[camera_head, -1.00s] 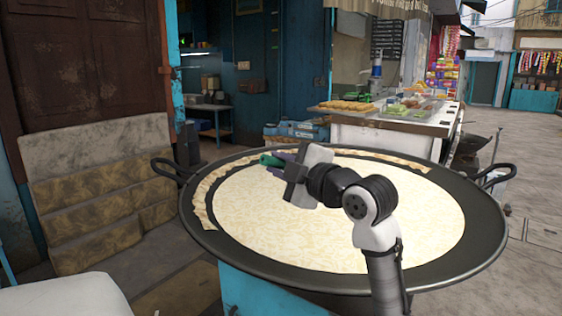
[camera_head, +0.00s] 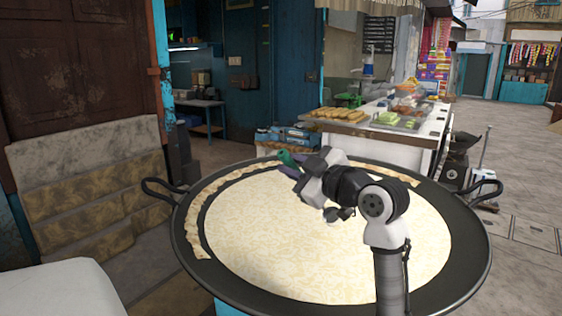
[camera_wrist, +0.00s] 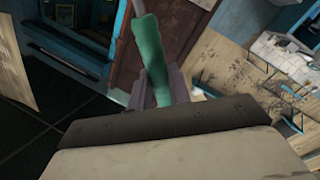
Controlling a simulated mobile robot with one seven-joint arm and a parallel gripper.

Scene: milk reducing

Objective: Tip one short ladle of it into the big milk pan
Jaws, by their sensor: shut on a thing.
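The big milk pan (camera_head: 470,262) is a wide, dark, round pan with two loop handles. Pale cream milk (camera_head: 270,235) fills its middle, with a crusted band along the back and left rim. My gripper (camera_head: 287,168) is over the back part of the pan. It is shut on a green handle (camera_head: 286,157), which I take to be the ladle's. In the wrist view the green handle (camera_wrist: 153,60) stands between the purple fingers, with a thin grey shaft running past the top edge. The ladle's bowl is not seen, so its contents cannot be told.
A food stall counter (camera_head: 385,135) with trays stands behind the pan. A stepped stone block (camera_head: 90,190) is at left, and a white surface (camera_head: 60,290) is at lower left. Open paving lies to the right.

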